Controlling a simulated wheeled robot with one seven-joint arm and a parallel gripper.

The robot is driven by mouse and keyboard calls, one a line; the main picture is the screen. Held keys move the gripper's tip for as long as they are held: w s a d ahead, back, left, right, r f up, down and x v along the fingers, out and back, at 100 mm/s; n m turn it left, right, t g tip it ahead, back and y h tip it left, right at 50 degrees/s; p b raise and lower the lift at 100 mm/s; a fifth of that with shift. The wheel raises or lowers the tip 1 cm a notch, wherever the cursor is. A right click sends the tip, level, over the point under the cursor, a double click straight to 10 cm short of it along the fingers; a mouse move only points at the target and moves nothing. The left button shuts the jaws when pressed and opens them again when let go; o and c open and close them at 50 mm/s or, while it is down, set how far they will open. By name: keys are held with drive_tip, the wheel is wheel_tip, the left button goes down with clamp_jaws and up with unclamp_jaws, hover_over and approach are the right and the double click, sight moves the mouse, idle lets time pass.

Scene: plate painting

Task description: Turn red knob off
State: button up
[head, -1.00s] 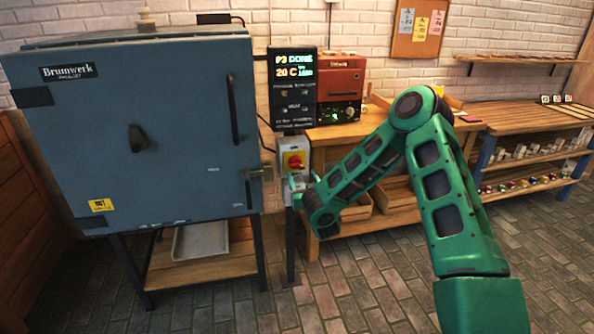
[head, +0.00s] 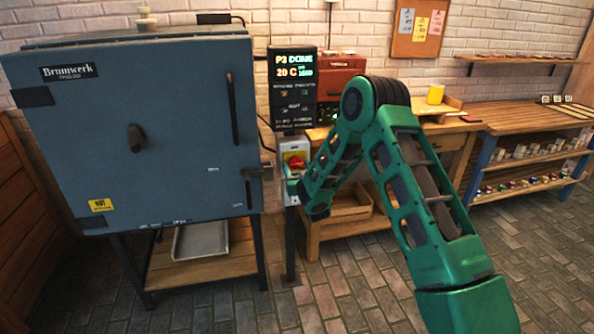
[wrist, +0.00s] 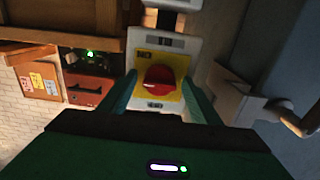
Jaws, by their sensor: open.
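The red knob (wrist: 159,81) sits on a yellow plate on the white switch box (wrist: 188,55). In the wrist view it lies between my two open fingers, with a finger on each side. Whether they touch it cannot be told. In the head view the knob (head: 294,161) is partly hidden, on the switch box (head: 297,146) below the control panel. My gripper (head: 292,183) is at the box, mostly hidden by my arm there. In the wrist view my open gripper (wrist: 160,92) shows both green fingers.
The blue kiln (head: 170,100) stands just left of the switch box, its latch handle (wrist: 295,122) close beside my gripper in the wrist view. The control panel (head: 293,90) is above. A wooden workbench (head: 430,135) stands to the right.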

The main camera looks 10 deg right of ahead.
drive_tip(key=shift+d, duration=0.1)
drive_tip(key=c, duration=1)
